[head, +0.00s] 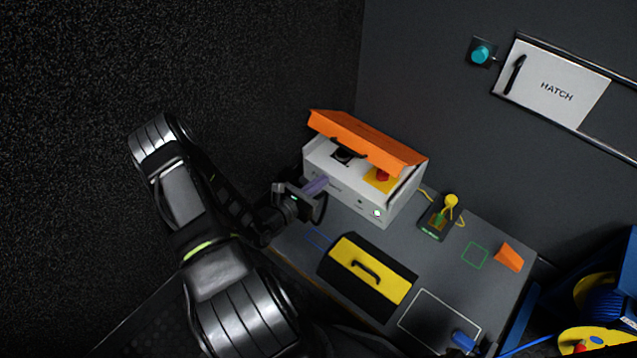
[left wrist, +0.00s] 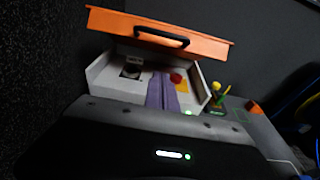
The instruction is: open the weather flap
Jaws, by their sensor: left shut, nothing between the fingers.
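The weather flap (head: 368,140) is the orange lid with a black handle on the white box (head: 345,196). It stands raised and tilted, and a red button (head: 382,175) on a yellow plate and a black switch (head: 343,156) show beneath it. In the left wrist view the flap (left wrist: 160,32) is up above the box's open top, its handle facing me. My left gripper (head: 321,184) is at the box's left front, its purple fingers shut and empty. In the left wrist view the fingers (left wrist: 162,92) stand before the box, apart from the flap. My right gripper is not in view.
The grey table holds a yellow-and-black case (head: 368,268) in front of the box. A small yellow-topped joystick-like device (head: 440,215), an orange wedge (head: 509,256) and a blue item (head: 464,341) are to the right. A hatch panel (head: 556,85) is on the wall.

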